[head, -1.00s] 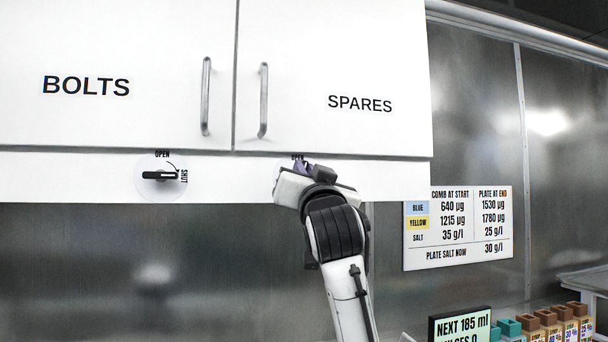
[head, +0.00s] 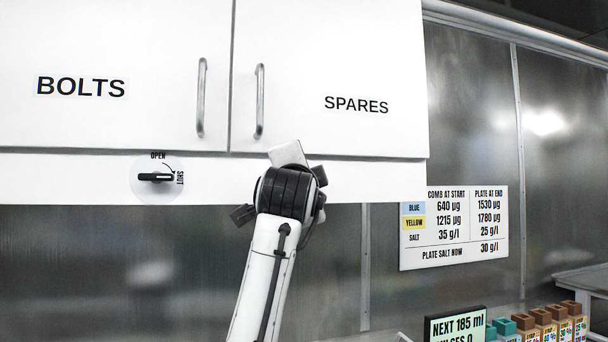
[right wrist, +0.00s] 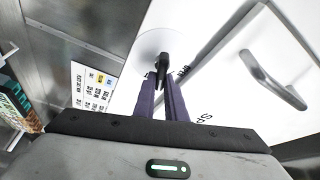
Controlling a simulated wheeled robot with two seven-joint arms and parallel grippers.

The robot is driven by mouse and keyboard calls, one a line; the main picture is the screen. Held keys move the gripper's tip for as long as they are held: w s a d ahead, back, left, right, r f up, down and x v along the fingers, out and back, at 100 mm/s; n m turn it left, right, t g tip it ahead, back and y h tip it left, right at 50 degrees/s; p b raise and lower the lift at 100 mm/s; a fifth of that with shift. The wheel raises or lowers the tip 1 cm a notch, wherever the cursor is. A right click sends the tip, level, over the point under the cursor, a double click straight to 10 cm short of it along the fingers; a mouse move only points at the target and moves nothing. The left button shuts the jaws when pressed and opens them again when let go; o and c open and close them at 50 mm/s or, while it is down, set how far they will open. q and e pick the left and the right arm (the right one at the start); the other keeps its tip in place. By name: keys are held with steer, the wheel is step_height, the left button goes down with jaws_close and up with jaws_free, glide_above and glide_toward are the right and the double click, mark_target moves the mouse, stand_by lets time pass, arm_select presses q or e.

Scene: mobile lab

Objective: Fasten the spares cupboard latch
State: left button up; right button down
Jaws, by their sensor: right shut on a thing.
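The spares cupboard (head: 350,60) is a white door marked SPARES, and its door looks closed. Its latch is a small black lever (right wrist: 162,68) on a white disc (right wrist: 150,46), seen in the right wrist view. My right gripper (right wrist: 163,88) is shut on this lever, one purple finger on each side. The lever lies slanted to the door's lower edge; its exact setting is unclear. In the head view my right gripper (head: 287,152) covers the latch and its marks. My left gripper is not in view.
The BOLTS cupboard (head: 95,50) is at the left, its lever (head: 157,177) lying level towards SHUT. A bar handle (head: 260,100) is above my gripper and shows in the wrist view (right wrist: 268,75). A notice (head: 453,228), a screen (head: 456,327) and several coloured blocks (head: 545,318) are at the right.

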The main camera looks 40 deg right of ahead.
steer(key=shift+f+m+g+y, duration=0.1)
steer(key=shift+m+g+y, duration=0.2)
steer(key=shift+m, duration=0.7)
steer(key=shift+f+m+g+y, duration=0.1)
steer(key=shift+m+g+y, duration=0.15)
steer(key=shift+m, duration=0.75)
steer(key=shift+d, duration=0.1)
steer(key=c, duration=1.8)
jaws_free()
